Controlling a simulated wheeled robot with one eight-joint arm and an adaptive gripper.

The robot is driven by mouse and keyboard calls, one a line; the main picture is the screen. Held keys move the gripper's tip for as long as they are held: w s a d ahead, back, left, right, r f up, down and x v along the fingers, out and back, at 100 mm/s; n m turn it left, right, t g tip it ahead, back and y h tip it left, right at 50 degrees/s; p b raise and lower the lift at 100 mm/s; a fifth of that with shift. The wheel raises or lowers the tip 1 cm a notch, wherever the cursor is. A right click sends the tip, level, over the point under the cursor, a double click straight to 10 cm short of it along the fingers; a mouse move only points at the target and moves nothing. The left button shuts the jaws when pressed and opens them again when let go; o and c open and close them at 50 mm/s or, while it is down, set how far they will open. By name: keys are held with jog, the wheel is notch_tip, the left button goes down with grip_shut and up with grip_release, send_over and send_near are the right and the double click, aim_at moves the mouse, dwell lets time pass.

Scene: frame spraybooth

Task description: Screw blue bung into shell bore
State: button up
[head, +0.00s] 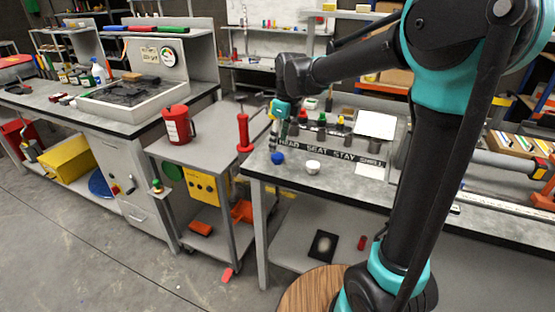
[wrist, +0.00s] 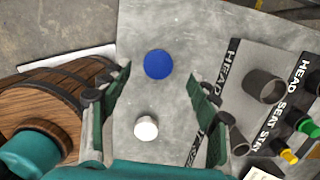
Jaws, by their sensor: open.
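The blue bung (head: 278,157) lies on the grey bench top near its front left corner. In the wrist view the blue bung (wrist: 158,64) shows as a round blue face between and just beyond my fingertips. My gripper (wrist: 160,75) is open and empty, with a gap on both sides of the bung. In the head view my gripper (head: 275,138) hangs over the bench by the bung.
A white round piece (wrist: 146,127) sits near the bung, also in the head view (head: 313,167). A label strip (head: 330,154) reads HEAD SEAT STAY SHELL. Several coloured-topped parts stand behind it. A wooden barrel (wrist: 45,100) is beyond the bench edge. A red mug (head: 178,124) stands on a cart.

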aim_at(278, 155)
jog(key=shift+a+f, duration=0.15)
jog(key=shift+f, duration=2.7)
jog(key=shift+c, duration=0.6)
jog(key=c, duration=1.1)
jog(key=shift+r, duration=0.1)
